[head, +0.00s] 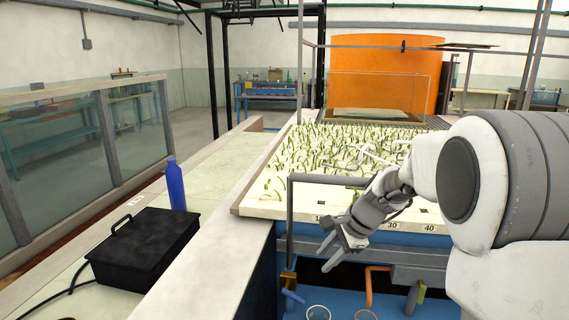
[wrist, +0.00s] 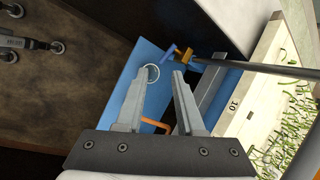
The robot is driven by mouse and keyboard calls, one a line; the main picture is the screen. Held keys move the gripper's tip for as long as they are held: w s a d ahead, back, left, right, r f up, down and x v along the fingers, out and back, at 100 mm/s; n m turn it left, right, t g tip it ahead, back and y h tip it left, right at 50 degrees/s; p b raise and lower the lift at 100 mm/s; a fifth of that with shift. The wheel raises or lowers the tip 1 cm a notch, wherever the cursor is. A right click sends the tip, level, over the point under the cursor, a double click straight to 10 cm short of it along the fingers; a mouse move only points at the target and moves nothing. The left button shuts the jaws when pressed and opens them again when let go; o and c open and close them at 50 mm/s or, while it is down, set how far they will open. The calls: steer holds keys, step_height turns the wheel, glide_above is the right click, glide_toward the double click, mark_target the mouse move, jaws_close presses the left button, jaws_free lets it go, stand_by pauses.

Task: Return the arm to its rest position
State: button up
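My gripper (head: 335,252) hangs at the near edge of the planted bed in the head view, its two fingers spread apart. In the wrist view my gripper (wrist: 163,82) also shows open, with nothing between the fingertips. Beyond the fingers there is a blue surface with a round clear rim on it (wrist: 152,72). My arm reaches in from the right side of the head view, bent down toward the gripper.
The planted bed (head: 260,203) lies behind my gripper, with a grey rail (head: 290,215) close to its left. A black case (head: 146,250) and a blue bottle (head: 176,185) stand at left. An orange pipe (head: 369,284) and clear cups (head: 318,313) are below.

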steer(key=s+r+n+h, duration=0.2)
steer(key=s+r+n, duration=0.6)
steer(key=s, duration=0.5)
steer(key=s+d+r+n+t+h, duration=0.1)
steer(key=s+d+n, duration=0.1)
steer(key=s, duration=0.5)
steer(key=s+d+r+n+t+h+p, duration=0.1)
steer(key=s+n, duration=0.3)
steer(key=s, duration=0.4)
steer(key=shift+s+d+n+h, duration=0.2)
steer(key=shift+d+n+h, duration=0.1)
steer(key=shift+d, duration=0.35)
